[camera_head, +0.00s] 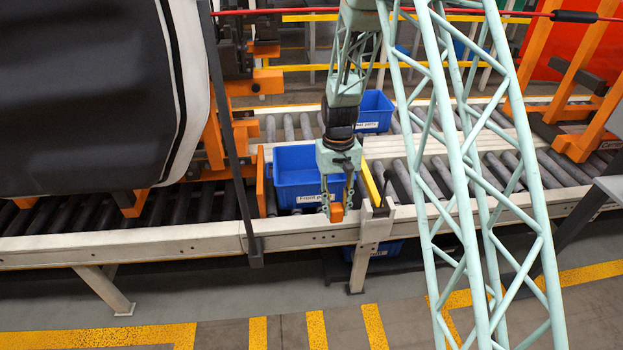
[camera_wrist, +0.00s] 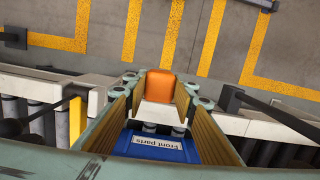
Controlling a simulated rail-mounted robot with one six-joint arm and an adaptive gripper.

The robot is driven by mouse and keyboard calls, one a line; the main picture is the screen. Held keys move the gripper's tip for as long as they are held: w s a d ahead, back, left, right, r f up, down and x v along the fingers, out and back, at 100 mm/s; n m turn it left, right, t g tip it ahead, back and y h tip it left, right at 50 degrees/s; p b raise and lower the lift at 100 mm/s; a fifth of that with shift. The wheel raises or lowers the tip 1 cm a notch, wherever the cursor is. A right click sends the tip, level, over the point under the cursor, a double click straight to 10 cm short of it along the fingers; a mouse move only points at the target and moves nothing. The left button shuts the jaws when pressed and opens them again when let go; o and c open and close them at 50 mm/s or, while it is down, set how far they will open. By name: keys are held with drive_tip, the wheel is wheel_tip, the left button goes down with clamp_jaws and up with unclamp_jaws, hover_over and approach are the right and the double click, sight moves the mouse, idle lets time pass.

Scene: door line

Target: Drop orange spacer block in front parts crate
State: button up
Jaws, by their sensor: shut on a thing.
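The orange spacer block (camera_head: 337,211) is held between the fingertips of my gripper (camera_head: 337,205), which points down. In the wrist view the block (camera_wrist: 160,84) sits between the two finger pads. The blue front parts crate (camera_head: 283,175) stands on the roller conveyor, with a white label on its near wall. In the head view my gripper overlaps the crate's right end, and the block appears near the conveyor's front rail. In the wrist view the crate's "Front parts" label (camera_wrist: 158,147) shows below the block, so the block appears off the crate's labelled side.
An orange stop plate (camera_head: 261,182) stands left of the crate and a yellow bar (camera_head: 371,184) stands to its right. The pale front rail (camera_head: 200,243) runs along the conveyor. Another blue crate (camera_head: 375,111) stands behind. A dark door (camera_head: 90,95) hangs at left.

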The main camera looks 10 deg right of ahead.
drive_tip(key=w+r+m+b, duration=0.1)
drive_tip(key=w+m, duration=0.2)
drive_tip(key=w, duration=3.1)
drive_tip(key=shift+r+m, duration=0.3)
drive_tip(key=shift+m, duration=0.1)
drive_tip(key=shift+f, duration=0.15)
drive_tip(key=shift+f+b, duration=1.7)
drive_tip(key=shift+f, duration=1.1)
